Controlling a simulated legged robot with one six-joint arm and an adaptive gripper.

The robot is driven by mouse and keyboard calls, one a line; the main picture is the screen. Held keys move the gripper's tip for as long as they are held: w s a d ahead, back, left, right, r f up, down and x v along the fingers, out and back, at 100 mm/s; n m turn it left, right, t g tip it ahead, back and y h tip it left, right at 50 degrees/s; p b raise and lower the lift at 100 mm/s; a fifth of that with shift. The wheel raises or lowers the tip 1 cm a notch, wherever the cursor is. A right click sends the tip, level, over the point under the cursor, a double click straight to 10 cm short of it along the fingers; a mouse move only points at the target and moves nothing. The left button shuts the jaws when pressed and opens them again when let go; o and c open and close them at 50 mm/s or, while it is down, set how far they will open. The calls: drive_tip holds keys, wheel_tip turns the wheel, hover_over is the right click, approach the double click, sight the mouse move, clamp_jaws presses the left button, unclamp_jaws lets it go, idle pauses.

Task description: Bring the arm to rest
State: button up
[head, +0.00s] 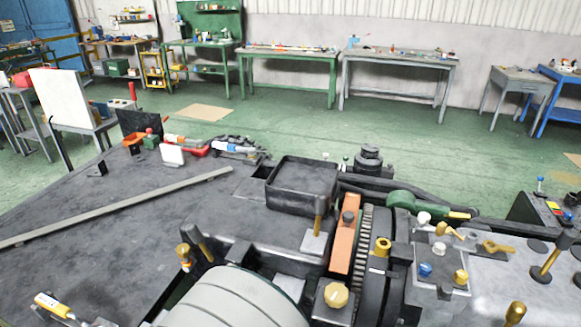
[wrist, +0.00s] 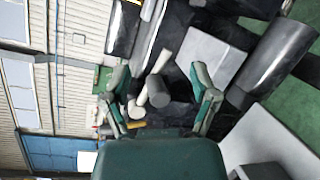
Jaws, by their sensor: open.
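My gripper (wrist: 160,82) shows in the wrist view, green, with its two fingers spread apart. It is open, with nothing visibly clasped. A dark round-ended part with pale handles (wrist: 157,92) shows in the gap between the fingers; it seems to lie beyond them, but I cannot tell how far. The wrist view is strongly tilted, with the hall wall running up its left side. I cannot make out my gripper in the head view.
A dark bench top (head: 130,215) carries a long bar (head: 120,207), a black tray (head: 302,185) and small tools. Machinery with a gear (head: 362,245) and knobs crowds the lower right. Green floor (head: 330,125) lies open beyond, before a green workbench (head: 285,54) and a grey workbench (head: 400,58).

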drive_tip(key=s+d+r+m+g, duration=0.1)
drive_tip(key=d+r+m+g, duration=0.2)
drive_tip(key=d+m+g, duration=0.45)
drive_tip(key=s+d+r+m+g, duration=0.2)
drive_tip(key=d+r+g, duration=0.2)
drive_tip(key=d, duration=0.6)
drive_tip(key=s+d+r+m+t+y, duration=0.3)
drive_tip(key=s+r+m+y, duration=0.3)
drive_tip(key=r+y, duration=0.3)
drive_tip(key=shift+s+d+r+m, duration=0.15)
drive_tip(key=shift+d+r+m, duration=0.15)
drive_tip(key=shift+d+m, duration=0.45)
